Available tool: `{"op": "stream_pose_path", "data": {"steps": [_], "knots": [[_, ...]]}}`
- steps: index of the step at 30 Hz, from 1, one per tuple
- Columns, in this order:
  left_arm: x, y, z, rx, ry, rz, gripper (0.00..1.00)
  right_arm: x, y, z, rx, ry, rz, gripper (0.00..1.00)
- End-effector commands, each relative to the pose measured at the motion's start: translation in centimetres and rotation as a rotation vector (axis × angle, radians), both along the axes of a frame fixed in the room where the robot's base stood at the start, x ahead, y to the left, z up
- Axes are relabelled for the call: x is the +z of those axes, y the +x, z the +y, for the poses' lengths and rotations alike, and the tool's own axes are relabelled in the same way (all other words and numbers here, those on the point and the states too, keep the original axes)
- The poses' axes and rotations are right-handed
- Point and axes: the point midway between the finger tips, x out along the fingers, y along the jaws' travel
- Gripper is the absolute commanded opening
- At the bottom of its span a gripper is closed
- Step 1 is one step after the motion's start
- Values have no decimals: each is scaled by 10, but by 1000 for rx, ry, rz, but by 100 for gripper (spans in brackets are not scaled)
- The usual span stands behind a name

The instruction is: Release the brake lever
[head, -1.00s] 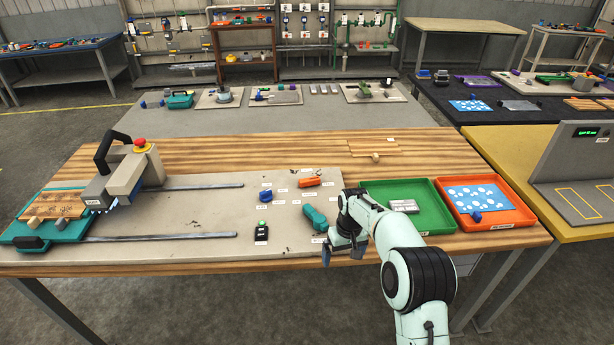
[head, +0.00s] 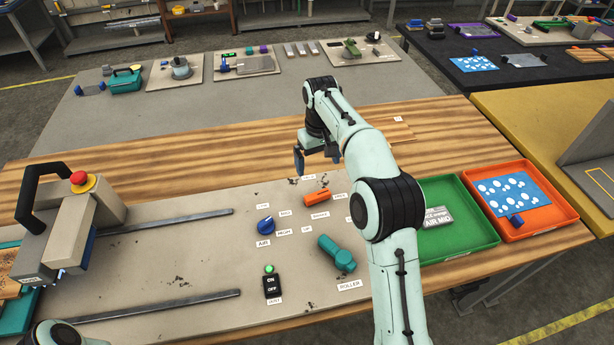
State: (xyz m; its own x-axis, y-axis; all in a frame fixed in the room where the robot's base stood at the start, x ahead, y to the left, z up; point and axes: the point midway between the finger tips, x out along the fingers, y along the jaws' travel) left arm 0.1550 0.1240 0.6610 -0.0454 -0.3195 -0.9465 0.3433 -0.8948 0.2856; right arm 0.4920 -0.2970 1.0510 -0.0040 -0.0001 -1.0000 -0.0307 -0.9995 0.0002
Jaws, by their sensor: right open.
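The orange lever (head: 317,196) lies on the beige control panel. A label that seems to read BRAKE (head: 320,214) is just below it in the picture, with small labels around it. My right gripper (head: 317,160) is open and empty, with its fingers pointing down. It shows just above the orange lever in the picture, apart from it. My left gripper is out of view; only a part of my left arm shows at the bottom left.
A blue AIR knob (head: 265,225), a teal ROLLER handle (head: 338,254) and an ON/OFF switch (head: 272,285) are near the lever. The press head (head: 70,225) stands at left. A green tray (head: 455,250) and an orange tray (head: 560,215) are at right.

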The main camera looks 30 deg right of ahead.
Motion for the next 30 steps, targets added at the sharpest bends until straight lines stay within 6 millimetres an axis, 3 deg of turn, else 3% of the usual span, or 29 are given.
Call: {"op": "stream_pose_path", "data": {"steps": [5, 19, 24, 30], "knots": [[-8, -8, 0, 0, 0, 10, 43, -19, -2, 0, 0, 0, 5, 100], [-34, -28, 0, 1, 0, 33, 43, -112, -2, 0, 0, 0, 5, 100], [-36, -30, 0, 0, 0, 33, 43, -128, -1, 0, 0, 0, 1, 100], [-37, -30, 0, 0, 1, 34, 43, -134, -1, 0, -1, 0, 0, 100]]}}
